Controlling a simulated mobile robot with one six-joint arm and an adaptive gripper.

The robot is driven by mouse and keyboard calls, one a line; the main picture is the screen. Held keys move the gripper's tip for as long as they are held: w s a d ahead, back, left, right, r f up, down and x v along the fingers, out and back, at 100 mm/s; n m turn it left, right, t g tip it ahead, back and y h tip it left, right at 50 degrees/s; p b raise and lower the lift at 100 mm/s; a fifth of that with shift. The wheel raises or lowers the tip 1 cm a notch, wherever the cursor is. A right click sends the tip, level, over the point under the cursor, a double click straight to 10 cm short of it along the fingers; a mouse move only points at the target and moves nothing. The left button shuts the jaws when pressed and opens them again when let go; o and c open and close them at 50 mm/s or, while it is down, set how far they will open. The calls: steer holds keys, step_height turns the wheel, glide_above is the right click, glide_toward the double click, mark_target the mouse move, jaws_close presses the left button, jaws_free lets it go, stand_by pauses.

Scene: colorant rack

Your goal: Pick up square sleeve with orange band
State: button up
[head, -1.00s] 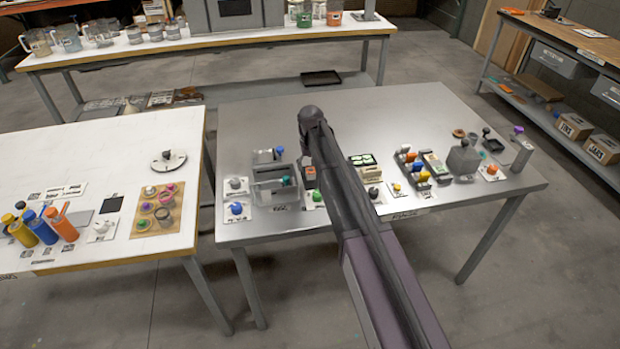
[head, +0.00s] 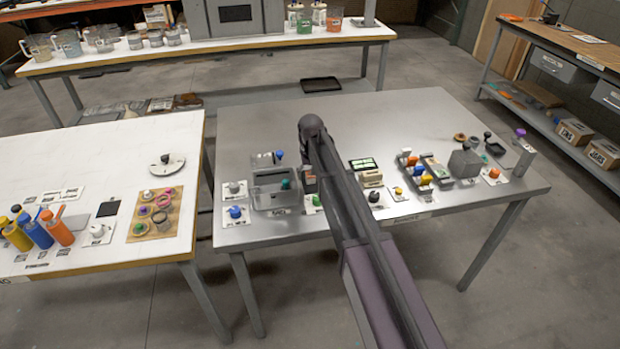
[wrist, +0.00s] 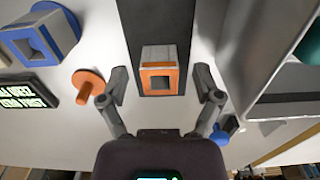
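The square sleeve with the orange band (wrist: 160,68) shows in the wrist view. It is a grey square piece with an orange band around its square opening, on a dark strip (wrist: 156,20). My gripper (wrist: 161,86) is open, with one finger on each side of the sleeve and a visible gap on both sides. In the head view my arm covers most of the sleeve's area, and the fingers cannot be made out there.
In the wrist view, a blue-banded square sleeve (wrist: 66,25) and an orange knob (wrist: 88,82) lie to the left, beside a lit display (wrist: 28,96). A grey bin (wrist: 245,55) stands close on the right, with a small blue knob (wrist: 220,136) below it.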

mark_target(311, 182)
steer(key=c, duration=0.8)
steer(key=shift+c, duration=0.2)
steer(key=shift+r, duration=0.1)
step_height(311, 182, up, 3)
steer(key=p, duration=0.3)
steer(key=shift+r, duration=0.15)
steer(key=shift+s+d+r+p, duration=0.1)
steer(key=shift+s+r+p, duration=0.2)
steer(key=shift+p, duration=0.2)
steer(key=s+d, duration=0.2)
steer(key=s, duration=0.2)
steer(key=s+d, duration=0.2)
steer(key=s, duration=0.3)
steer(key=s+d+r+p, duration=0.1)
steer(key=s+d, duration=0.1)
steer(key=s, duration=0.3)
steer(key=shift+s, duration=0.1)
steer(key=shift+a, duration=0.15)
